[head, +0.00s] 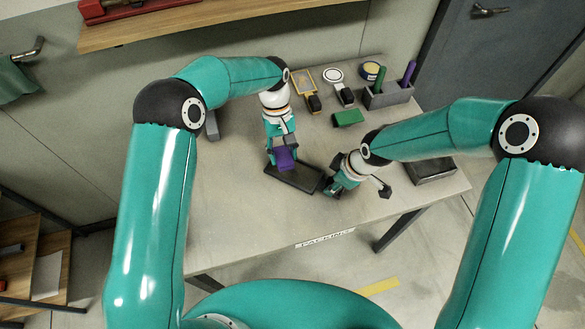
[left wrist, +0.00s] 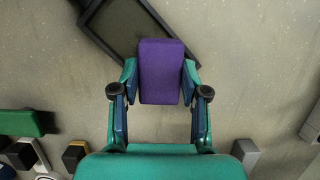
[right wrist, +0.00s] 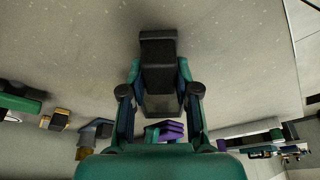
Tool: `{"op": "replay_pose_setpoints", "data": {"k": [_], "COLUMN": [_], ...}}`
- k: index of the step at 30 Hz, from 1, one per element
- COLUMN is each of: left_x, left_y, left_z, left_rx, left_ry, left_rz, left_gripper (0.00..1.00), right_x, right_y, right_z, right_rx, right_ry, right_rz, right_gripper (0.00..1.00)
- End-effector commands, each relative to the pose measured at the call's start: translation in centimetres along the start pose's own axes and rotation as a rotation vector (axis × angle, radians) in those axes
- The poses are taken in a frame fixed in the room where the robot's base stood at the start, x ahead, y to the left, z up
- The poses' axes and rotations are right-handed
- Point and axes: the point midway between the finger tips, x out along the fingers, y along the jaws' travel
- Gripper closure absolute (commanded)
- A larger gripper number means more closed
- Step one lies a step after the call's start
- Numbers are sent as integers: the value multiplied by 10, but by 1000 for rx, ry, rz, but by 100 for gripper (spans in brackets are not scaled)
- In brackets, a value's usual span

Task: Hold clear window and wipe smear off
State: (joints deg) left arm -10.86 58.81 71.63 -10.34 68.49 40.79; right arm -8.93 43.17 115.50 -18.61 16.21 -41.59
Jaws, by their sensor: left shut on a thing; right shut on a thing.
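A dark-framed window (head: 304,179) lies at or just above the middle of the table, tilted in the picture. Its dark rim and grey pane (left wrist: 124,28) show in the left wrist view. My left gripper (head: 283,160) is shut on a purple block (left wrist: 161,72) over the window's left part; whether the block touches the pane I cannot tell. My right gripper (head: 333,187) is at the window's right end. In the right wrist view it is shut on a black piece (right wrist: 158,65), which looks like the window's end. I cannot make out a smear.
A dark tray (head: 432,171) lies at the right. The table's front is clear.

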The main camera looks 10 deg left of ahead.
Motion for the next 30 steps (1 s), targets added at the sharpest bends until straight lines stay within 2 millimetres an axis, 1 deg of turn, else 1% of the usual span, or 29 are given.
{"op": "replay_pose_setpoints", "data": {"k": [30], "left_x": [20], "left_y": [0], "left_z": [-6], "left_rx": [0], "left_ry": [-1], "left_rz": [-1], "left_gripper": [83], "right_x": [0], "right_y": [0], "right_z": [0], "right_rx": [0], "right_ry": [0], "right_rz": [1], "right_gripper": [100]}}
